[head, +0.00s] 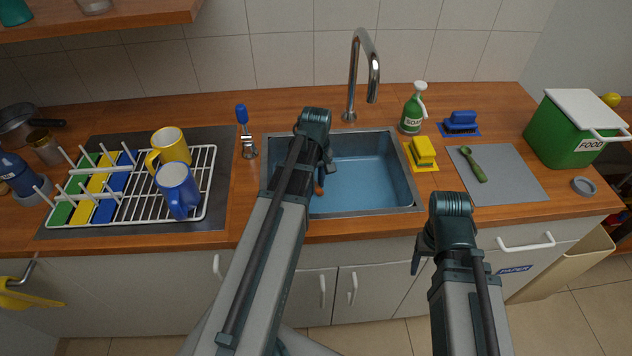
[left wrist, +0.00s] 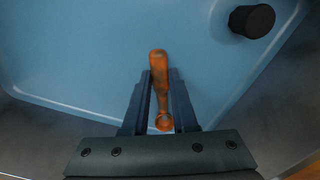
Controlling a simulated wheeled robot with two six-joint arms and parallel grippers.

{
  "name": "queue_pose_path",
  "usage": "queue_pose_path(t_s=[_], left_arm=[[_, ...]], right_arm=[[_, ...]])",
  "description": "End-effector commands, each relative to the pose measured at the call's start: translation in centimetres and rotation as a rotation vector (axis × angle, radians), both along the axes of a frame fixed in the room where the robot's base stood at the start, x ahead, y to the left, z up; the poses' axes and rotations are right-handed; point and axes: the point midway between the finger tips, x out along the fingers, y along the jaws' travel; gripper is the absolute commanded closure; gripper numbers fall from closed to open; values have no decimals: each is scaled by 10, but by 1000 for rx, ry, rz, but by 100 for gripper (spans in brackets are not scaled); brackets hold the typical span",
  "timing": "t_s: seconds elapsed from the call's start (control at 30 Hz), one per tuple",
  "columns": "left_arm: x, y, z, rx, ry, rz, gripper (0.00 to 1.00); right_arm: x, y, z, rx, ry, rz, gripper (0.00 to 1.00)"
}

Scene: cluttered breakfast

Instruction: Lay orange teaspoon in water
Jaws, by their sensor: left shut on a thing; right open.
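My left gripper (left wrist: 160,100) is shut on the orange teaspoon (left wrist: 159,75) in the left wrist view, with blue basin behind it. In the head view a small orange bit of the teaspoon (head: 319,190) shows beside my left arm, over the sink (head: 370,180). The sink is a blue rectangular basin set in the counter and seems to hold water; how far the spoon is above it, or whether it touches, I cannot tell. My left gripper is mostly hidden behind its own wrist in the head view. My right gripper (head: 424,254) is open and empty in front of the cabinets.
A tap (head: 355,75) stands behind the sink. A dish rack (head: 140,195) with a yellow mug (head: 172,147) and a blue mug (head: 178,187) is to the left. A soap bottle (head: 412,108), yellow sponge (head: 421,152), blue brush (head: 460,122) and grey mat (head: 515,178) are to the right. A black stopper (left wrist: 252,21) is in the basin.

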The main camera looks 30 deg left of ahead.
Motion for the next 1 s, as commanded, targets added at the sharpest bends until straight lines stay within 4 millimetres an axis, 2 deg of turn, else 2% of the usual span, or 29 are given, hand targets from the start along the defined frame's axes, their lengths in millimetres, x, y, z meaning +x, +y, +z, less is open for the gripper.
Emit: queue_pose_path(t_s=[0.6, 0.63, 0.8, 1.0], left_arm=[[0, 0, -13, 0, 0, 0, 100], [0, 0, -12, 0, 0, 0, 70], [0, 0, -12, 0, 0, 0, 40], [0, 0, -12, 0, 0, 0, 39]], right_arm=[[0, 0, -13, 0, 0, 0, 34], [0, 0, -12, 0, 0, 0, 34], [0, 0, -12, 0, 0, 0, 34], [0, 0, -12, 0, 0, 0, 34]])
